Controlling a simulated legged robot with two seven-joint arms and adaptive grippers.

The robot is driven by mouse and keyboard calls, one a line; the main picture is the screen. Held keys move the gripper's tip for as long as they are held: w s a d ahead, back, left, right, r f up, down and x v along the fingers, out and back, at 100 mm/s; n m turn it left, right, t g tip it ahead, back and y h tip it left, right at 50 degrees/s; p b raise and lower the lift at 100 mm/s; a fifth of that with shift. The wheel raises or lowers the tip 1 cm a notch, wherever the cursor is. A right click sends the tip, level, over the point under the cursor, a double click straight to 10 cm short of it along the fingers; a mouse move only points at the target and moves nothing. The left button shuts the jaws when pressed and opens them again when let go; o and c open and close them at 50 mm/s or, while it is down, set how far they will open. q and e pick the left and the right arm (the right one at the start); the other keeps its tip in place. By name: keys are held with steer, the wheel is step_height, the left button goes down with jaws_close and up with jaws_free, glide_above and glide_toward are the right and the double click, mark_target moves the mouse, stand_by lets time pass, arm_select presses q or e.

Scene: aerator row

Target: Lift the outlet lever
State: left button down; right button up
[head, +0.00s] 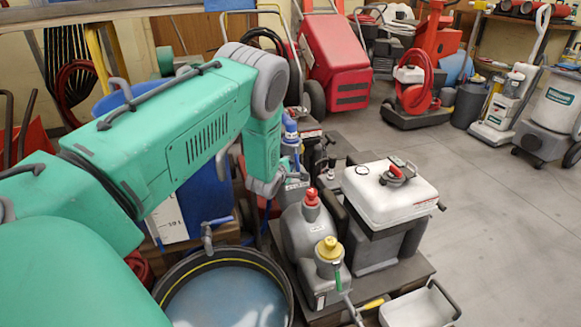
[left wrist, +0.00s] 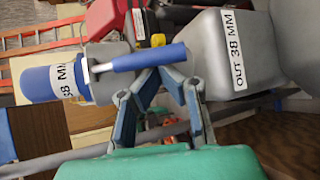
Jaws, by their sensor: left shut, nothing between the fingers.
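The outlet lever (left wrist: 140,58) is a blue handle on a grey valve body in the left wrist view. It lies roughly level across that picture. A blue cylinder labelled "38 MM" (left wrist: 38,84) is at the left end of the valve. A grey block labelled "OUT 38 MM" (left wrist: 262,55) is to the right. My left gripper (left wrist: 160,76) is shut and empty, its fingertips close to the right end of the handle. I cannot tell if they touch it. In the head view my green arm largely hides the gripper. My right gripper is not in view.
In the head view a round tub (head: 165,297) stands below my arm. Grey containers with a red cap (head: 311,197) and a yellow cap (head: 328,247) stand beside a white-topped machine (head: 385,200). Red machines (head: 345,55) stand behind. The grey floor (head: 500,220) at right is clear.

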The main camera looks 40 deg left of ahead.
arm_select(q)
steer(key=shift+r, duration=0.1)
steer(key=shift+s+d+r+p, duration=0.1)
steer(key=shift+d+p, duration=0.05)
steer(key=shift+p, duration=0.15)
